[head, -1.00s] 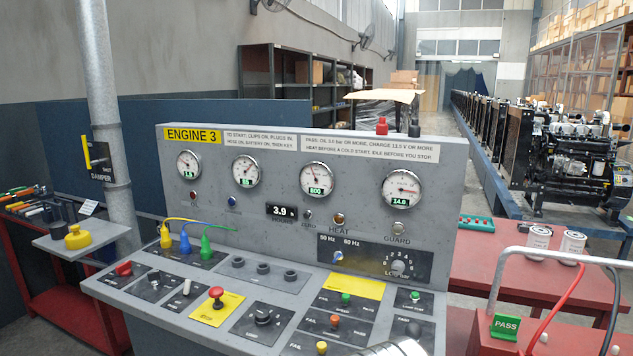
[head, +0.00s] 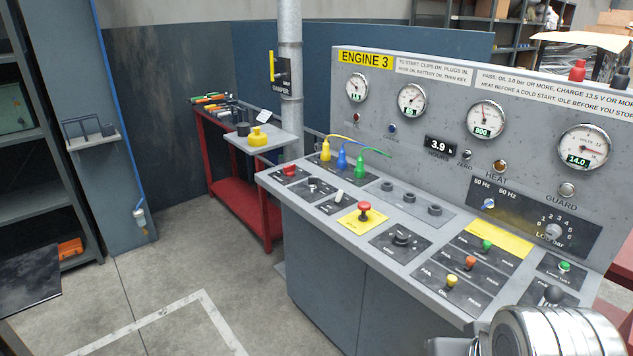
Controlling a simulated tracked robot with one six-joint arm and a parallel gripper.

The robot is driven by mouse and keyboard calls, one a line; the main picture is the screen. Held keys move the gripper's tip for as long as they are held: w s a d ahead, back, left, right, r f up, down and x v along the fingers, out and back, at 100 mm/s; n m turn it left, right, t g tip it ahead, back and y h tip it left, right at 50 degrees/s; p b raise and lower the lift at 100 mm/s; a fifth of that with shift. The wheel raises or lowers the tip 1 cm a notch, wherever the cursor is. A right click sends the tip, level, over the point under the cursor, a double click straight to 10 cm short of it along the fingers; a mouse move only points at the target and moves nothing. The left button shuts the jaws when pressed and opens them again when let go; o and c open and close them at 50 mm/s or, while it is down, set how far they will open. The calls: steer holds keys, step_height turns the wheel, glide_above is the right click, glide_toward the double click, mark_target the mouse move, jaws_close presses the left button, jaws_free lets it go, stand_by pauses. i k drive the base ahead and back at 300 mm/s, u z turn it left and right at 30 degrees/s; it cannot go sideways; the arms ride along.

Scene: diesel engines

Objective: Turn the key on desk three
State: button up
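Desk three is the grey console (head: 330,215) marked ENGINE 3, with gauges on its upright back and controls on its sloped top. Along its front edge run a red knob (head: 289,170), a small dark switch (head: 313,186), a pale toggle (head: 338,197), a red mushroom button (head: 364,208) on a yellow plate and a dark rotary switch (head: 402,238). I cannot tell for sure which small switch is the key; their labels are too small to read. Rounded silver metal at the lower right is part of my arm. My gripper's fingers do not show.
Yellow, blue and green plugs (head: 342,159) sit at the back left of the console top. A red tool bench (head: 250,200) and grey shelf with a yellow object (head: 258,137) stand beyond its left end. Open floor (head: 200,270) lies to the left.

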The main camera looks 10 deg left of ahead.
mark_target(313, 181)
steer(key=k, duration=0.5)
steer(key=u, duration=0.2)
steer(key=i, duration=0.5)
steer(key=u, duration=0.55)
steer(key=i, duration=0.8)
steer(key=u, duration=0.5)
steer(key=i, duration=1.6)
steer(key=z, duration=0.25)
